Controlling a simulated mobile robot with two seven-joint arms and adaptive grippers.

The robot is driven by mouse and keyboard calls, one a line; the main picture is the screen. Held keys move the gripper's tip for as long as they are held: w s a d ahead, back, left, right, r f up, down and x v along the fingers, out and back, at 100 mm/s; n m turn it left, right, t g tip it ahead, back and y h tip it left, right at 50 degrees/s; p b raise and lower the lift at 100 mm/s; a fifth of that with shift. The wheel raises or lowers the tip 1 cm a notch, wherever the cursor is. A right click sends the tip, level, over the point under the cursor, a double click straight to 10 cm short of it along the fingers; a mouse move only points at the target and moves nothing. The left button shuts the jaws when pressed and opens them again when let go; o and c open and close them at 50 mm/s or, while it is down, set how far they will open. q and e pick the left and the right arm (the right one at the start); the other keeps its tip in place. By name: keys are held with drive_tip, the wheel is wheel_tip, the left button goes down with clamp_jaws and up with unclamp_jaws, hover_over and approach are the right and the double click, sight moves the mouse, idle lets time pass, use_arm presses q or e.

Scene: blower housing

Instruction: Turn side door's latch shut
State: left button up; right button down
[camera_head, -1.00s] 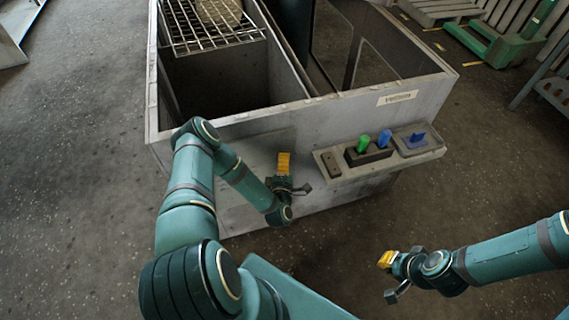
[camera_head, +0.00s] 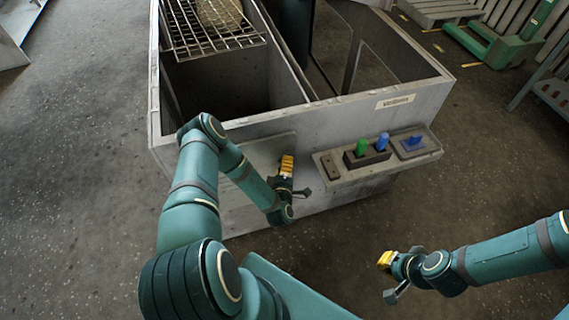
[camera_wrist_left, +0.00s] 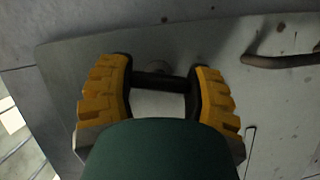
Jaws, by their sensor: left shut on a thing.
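The side door (camera_wrist_left: 225,55) is a grey panel on the housing's near wall, filling much of the left wrist view. The latch (camera_wrist_left: 155,80) is a short dark bar on this panel, between the yellow fingers of my left gripper (camera_wrist_left: 160,92). The fingers are shut on it, one at each end. In the head view my left gripper (camera_head: 287,166) is at the near wall, left of the control shelf; the latch is hidden there. My right gripper (camera_head: 386,259) hangs over the floor at lower right, away from the housing; its finger opening is unclear.
The grey housing (camera_head: 350,118) is open at the top, with a wire grate (camera_head: 210,35). A control shelf (camera_head: 340,175) with green and blue knobs juts out close to the right of my left gripper. A curved bar handle (camera_wrist_left: 285,61) is on the door. Floor at lower right is clear.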

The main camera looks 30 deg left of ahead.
use_arm(q)
drive_tip(key=m+p, duration=0.1)
drive_tip(key=m+g+p, duration=0.1)
drive_tip(key=m, duration=0.1)
drive_tip(key=shift+r+g, duration=0.2)
drive_tip(key=shift+g, duration=0.1)
drive_tip(key=m+g+p, duration=0.1)
drive_tip(key=m+p, duration=0.1)
drive_tip(key=shift+w+m+y, duration=0.1)
drive_tip(key=shift+m+y, duration=0.2)
drive_tip(key=m+g+p, duration=0.1)
drive_tip(key=m+g, duration=0.1)
drive_tip(key=shift+f+m+y, duration=0.1)
drive_tip(key=shift+m+y, duration=0.2)
drive_tip(key=shift+y, duration=0.1)
drive_tip(key=shift+m+g+y, duration=0.5)
drive_tip(key=shift+m+g, duration=0.1)
drive_tip(key=shift+m, duration=0.6)
drive_tip(key=o, duration=1.2)
drive_tip(key=shift+f, duration=0.1)
drive_tip(key=v, duration=1.2)
drive_tip(key=shift+d, duration=0.1)
